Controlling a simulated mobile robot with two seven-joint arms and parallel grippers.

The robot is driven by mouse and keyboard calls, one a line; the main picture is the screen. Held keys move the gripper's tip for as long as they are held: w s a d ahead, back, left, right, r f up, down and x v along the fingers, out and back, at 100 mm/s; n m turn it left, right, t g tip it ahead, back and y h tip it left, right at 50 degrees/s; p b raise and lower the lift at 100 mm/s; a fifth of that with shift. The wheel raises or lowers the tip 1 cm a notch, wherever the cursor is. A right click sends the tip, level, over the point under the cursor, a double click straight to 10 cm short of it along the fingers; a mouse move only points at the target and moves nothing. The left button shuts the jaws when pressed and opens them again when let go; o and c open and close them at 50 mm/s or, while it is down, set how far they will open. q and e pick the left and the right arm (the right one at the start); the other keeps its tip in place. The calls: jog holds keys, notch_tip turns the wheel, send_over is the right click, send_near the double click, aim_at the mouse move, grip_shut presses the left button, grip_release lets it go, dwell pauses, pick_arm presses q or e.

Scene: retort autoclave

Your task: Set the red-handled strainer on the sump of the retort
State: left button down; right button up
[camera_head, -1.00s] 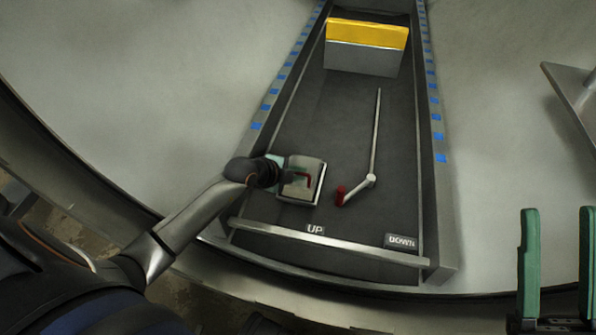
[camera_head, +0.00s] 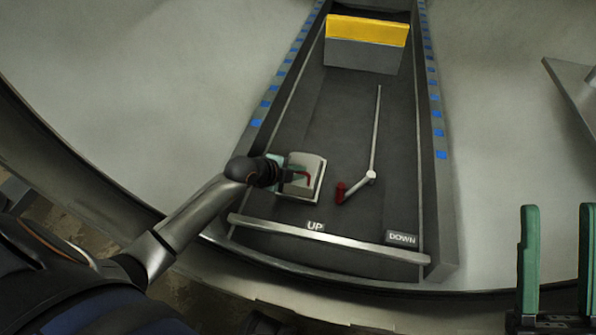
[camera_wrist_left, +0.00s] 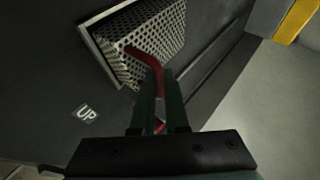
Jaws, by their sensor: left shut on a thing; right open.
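The strainer (camera_head: 318,171) is a boxy metal piece with a red handle, low over the dark floor of the retort (camera_head: 335,120), left of centre. In the left wrist view its perforated sides (camera_wrist_left: 168,28) and red handle (camera_wrist_left: 152,60) show. My left gripper (camera_head: 287,174) is shut on the red handle; its green fingers show in the left wrist view (camera_wrist_left: 160,92). I cannot tell whether the strainer touches the floor. No sump opening is visible. My right gripper (camera_head: 556,265) is open and empty at the lower right, away from the strainer.
A pale lever (camera_head: 375,135) with a red grip (camera_head: 341,192) lies right of the strainer. A crossbar (camera_head: 330,240) runs in front, near the UP (camera_head: 315,226) and DOWN (camera_head: 402,238) labels. A yellow-topped grey block (camera_head: 365,45) stands at the far end. Side rails border the floor.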

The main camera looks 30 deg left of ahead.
pick_arm(q)
jog(key=shift+f, duration=0.1)
jog(key=c, duration=0.8)
grip_release()
jog(key=shift+c, duration=0.2)
